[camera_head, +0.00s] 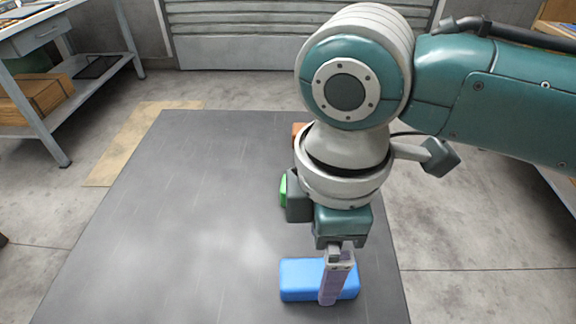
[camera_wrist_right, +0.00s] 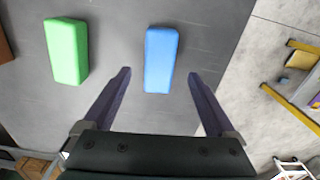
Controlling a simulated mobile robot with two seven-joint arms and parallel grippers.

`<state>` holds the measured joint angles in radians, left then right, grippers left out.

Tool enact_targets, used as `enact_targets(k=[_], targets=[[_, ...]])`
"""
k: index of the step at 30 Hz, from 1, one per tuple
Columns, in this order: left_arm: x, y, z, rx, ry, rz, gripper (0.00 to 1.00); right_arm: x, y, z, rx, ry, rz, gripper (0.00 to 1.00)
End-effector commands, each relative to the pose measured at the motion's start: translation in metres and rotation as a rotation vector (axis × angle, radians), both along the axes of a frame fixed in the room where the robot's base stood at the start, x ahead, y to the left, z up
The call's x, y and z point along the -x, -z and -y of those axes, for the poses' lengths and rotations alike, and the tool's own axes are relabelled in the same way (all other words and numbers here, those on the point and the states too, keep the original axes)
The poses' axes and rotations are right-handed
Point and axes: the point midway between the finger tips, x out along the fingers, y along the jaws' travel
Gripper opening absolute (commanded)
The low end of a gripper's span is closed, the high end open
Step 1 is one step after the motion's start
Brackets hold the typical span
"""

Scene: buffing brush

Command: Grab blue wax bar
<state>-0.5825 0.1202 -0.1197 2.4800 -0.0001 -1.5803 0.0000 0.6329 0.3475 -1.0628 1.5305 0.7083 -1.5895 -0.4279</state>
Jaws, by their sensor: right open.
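The blue wax bar (camera_head: 301,280) lies flat on the dark grey table near its front right, partly covered by my right gripper in the head view. It also shows in the right wrist view (camera_wrist_right: 161,60), lying lengthwise ahead of the fingers. My right gripper (camera_wrist_right: 158,74) is open, its two purple fingers spread to either side of the bar's near end and apart from it. In the head view my right gripper (camera_head: 335,290) points down over the bar. How far above the table the fingertips are, I cannot tell. My left gripper is not in view.
A green bar (camera_wrist_right: 67,51) lies left of the blue bar in the wrist view; in the head view it is mostly hidden behind my wrist. An orange-brown block (camera_head: 298,131) sits farther back. The dark table (camera_head: 180,220) is clear on the left.

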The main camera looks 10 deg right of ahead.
Motion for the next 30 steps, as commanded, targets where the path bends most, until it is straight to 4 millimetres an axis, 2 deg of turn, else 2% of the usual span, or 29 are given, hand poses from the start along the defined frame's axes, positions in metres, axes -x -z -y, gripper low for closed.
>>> enact_targets(k=[9, 12, 20, 30], targets=[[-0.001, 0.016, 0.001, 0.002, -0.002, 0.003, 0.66, 0.000, 0.045, 0.000, 0.001, 0.000, -0.001, 0.91], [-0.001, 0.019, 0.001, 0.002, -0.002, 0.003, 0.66, 0.000, 0.054, 0.000, 0.000, 0.001, 0.000, 0.91], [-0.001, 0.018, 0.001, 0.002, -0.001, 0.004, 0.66, 0.000, 0.056, 0.000, -0.001, -0.001, 0.001, 0.91], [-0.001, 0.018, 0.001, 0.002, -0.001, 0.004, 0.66, 0.000, 0.056, 0.000, -0.001, -0.001, 0.001, 0.54]])
